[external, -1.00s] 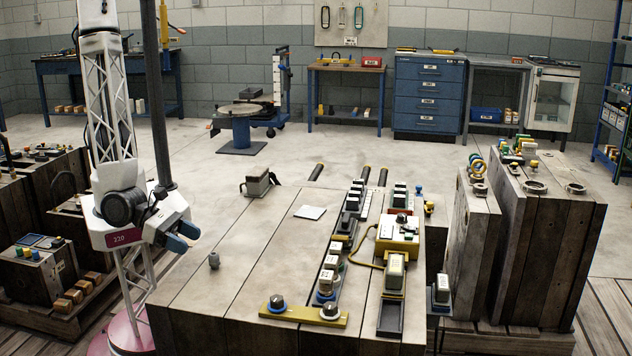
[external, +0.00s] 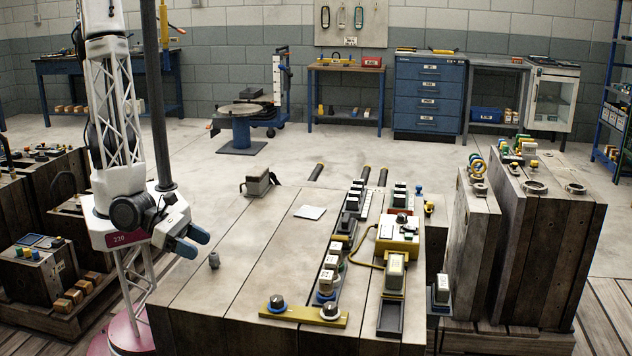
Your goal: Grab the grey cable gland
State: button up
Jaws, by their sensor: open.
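The grey cable gland (external: 214,260) is a small grey piece standing on the left part of the wooden-sided table top (external: 250,275). My gripper (external: 193,244) has blue fingertips and hangs above and slightly left of the gland in the external view. The jaws are open and nothing shows between them. The gripper appears apart from the gland; how far apart in depth I cannot tell. The gland is fully visible.
A white card (external: 310,212) lies flat behind the gland, and a grey box-like device (external: 257,184) stands farther back. A yellow bar with knobs (external: 303,315) lies at the front. Rails with several modules run along the right. The table around the gland is clear.

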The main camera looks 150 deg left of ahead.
aim_at(213, 253)
jog(key=shift+x, duration=2.6)
jog(key=shift+d+f, duration=0.1)
jog(key=shift+c, duration=0.2)
jog(key=c, duration=1)
